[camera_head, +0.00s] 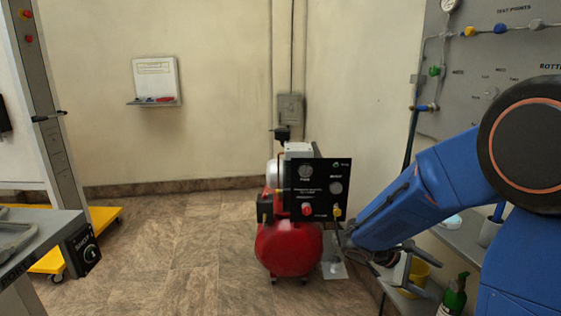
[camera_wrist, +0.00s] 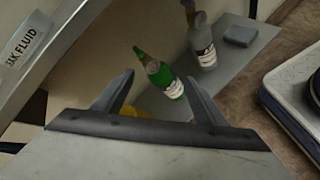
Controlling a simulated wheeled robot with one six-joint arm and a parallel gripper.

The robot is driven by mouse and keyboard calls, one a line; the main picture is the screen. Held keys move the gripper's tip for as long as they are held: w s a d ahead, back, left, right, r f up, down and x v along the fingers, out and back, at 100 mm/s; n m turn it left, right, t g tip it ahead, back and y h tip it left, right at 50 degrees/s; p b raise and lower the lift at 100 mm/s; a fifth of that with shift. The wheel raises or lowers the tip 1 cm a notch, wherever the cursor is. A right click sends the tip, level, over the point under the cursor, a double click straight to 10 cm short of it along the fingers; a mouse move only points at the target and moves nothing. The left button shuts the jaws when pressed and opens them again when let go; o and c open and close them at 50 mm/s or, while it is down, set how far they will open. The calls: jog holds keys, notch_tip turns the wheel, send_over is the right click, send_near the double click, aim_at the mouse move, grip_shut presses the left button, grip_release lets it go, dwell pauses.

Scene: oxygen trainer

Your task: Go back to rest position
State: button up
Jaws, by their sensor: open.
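My gripper (camera_head: 413,268) is at the lower right of the head view, at the end of my blue arm, close to the shelf by the right wall. In the wrist view my gripper (camera_wrist: 162,96) shows two grey fingers spread apart with nothing held between them. A green bottle (camera_wrist: 163,76) with a white label appears beyond and between the fingertips; I cannot tell how far off it is. The green bottle also shows in the head view (camera_head: 452,298), below and right of my gripper. A yellow cup (camera_head: 416,276) is partly hidden behind the fingers.
A red compressor (camera_head: 288,247) with a black gauge panel (camera_head: 318,188) stands left of my arm. A grey wall panel (camera_head: 480,70) with valves is at right. The tiled floor (camera_head: 180,255) at left centre is clear.

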jog(key=s+a+r+m+t+y, duration=0.2)
jog(key=s+a+r+m+y, duration=0.2)
jog(key=s, duration=0.6)
jog(key=s+a+r+m+t+y, duration=0.3)
jog(key=s+a+y, duration=0.4)
jog(key=s, duration=0.3)
jog(key=shift+a+r+m+t+y, duration=0.35)
jog(key=shift+a+r+m, duration=0.3)
jog(key=shift+a+m, duration=0.25)
jog(key=shift+d, duration=0.1)
